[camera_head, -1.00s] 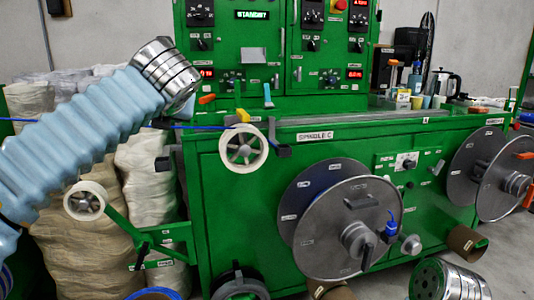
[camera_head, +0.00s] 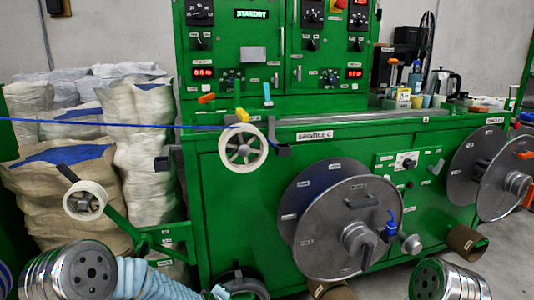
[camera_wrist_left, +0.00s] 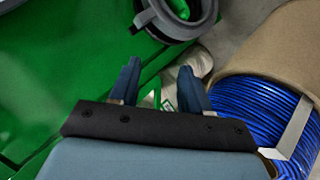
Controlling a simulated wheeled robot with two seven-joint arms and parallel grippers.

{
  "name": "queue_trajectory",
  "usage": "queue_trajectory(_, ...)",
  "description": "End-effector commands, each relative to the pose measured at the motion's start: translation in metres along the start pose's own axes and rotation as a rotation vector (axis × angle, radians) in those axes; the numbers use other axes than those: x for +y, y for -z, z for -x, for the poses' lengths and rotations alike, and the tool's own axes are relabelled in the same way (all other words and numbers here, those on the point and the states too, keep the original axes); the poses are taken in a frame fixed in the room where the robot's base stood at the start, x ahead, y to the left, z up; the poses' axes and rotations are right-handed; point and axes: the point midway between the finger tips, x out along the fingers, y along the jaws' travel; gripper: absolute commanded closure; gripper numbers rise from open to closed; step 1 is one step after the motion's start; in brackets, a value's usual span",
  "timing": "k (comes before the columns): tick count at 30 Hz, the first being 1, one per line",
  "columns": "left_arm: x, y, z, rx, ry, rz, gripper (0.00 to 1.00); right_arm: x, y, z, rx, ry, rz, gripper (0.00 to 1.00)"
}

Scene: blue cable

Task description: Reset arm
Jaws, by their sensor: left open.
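My left gripper (camera_wrist_left: 158,78) is open in the left wrist view. Nothing sits between its two dark blue fingers. My left arm (camera_head: 150,278), in a light blue sleeve with a silver joint, is low at the bottom left of the head view. The blue cable (camera_head: 90,123) runs taut from the left edge to the white guide wheel (camera_head: 243,146) on the green machine. A spool of blue cable (camera_wrist_left: 255,105) lies right of the gripper in the wrist view, apart from it. My right gripper is not in view.
The green machine (camera_head: 280,185) carries a large grey reel (camera_head: 325,235) at its front. A second white wheel (camera_head: 85,201) sits on a green arm at the left. Stacked sacks (camera_head: 145,150) stand behind it. A brown cardboard tube (camera_head: 466,242) is at the lower right.

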Motion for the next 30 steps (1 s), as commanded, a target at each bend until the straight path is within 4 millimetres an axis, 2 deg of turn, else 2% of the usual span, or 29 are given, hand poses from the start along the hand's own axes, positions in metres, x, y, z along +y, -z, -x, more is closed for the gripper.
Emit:
queue_trajectory(1,-0.032,-0.025,-0.001,-0.076,0.038,-0.072,0.53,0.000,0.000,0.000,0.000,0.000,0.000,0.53)
queue_trajectory(4,-0.089,-0.075,0.008,-0.247,0.092,-0.223,0.53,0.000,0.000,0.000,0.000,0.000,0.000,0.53)
queue_trajectory(6,-0.128,-0.109,0.022,-0.374,0.122,-0.318,0.53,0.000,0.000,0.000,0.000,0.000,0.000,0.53)
queue_trajectory(9,-0.177,-0.151,0.051,-0.550,0.146,-0.431,0.53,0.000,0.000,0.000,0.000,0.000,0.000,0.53)
queue_trajectory(12,-0.213,-0.183,0.081,-0.703,0.156,-0.514,0.53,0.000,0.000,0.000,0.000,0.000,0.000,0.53)
queue_trajectory(15,-0.236,-0.203,0.106,-0.810,0.155,-0.566,0.53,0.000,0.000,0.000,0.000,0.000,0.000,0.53)
queue_trajectory(18,-0.248,-0.214,0.121,-0.871,0.150,-0.594,0.53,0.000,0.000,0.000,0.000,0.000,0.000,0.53)
queue_trajectory(21,-0.251,-0.217,0.126,-0.891,0.148,-0.604,0.53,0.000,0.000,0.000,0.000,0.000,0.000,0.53)
queue_trajectory(30,-0.251,-0.217,0.125,-0.889,0.148,-0.603,0.53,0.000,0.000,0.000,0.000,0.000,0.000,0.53)
